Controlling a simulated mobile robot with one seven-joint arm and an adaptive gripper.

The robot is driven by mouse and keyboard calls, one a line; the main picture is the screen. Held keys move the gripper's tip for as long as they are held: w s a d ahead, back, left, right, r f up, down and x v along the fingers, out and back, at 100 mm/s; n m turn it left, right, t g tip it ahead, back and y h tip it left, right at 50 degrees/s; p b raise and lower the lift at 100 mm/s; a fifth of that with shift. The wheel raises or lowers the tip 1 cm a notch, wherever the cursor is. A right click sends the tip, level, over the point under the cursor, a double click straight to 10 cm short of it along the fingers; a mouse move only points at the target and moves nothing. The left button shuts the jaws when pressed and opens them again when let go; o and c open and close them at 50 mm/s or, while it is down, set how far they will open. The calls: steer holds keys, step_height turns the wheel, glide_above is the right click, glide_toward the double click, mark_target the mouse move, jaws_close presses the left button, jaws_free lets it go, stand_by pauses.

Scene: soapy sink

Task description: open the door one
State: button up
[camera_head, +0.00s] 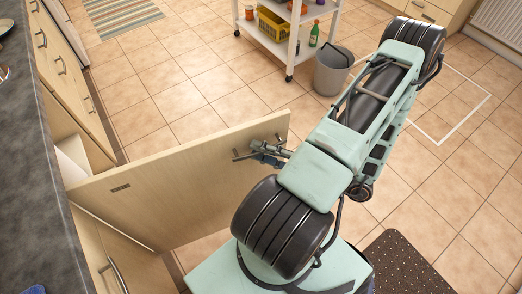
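The cabinet door (180,185), a pale wood panel, stands swung well out from the counter front, across the floor. A small dark plate (120,188) shows on its face near the cabinet end. My gripper (250,155) is at the door's far end, close to the face turned toward the camera. A thin dark bar shows at the fingers; I cannot tell whether it is a handle or a finger. Contact with the door and the finger opening are too small to make out. The open cabinet (68,145) shows a pale interior behind the door.
A dark worktop (35,170) runs along the left, with closed drawers (65,65) beyond. A white trolley (285,45) and grey bin (332,70) stand at the back. A dark mat (400,265) lies lower right. Tiled floor beyond the door is clear.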

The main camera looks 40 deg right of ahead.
steer(key=v, duration=1.2)
stand_by(0.5)
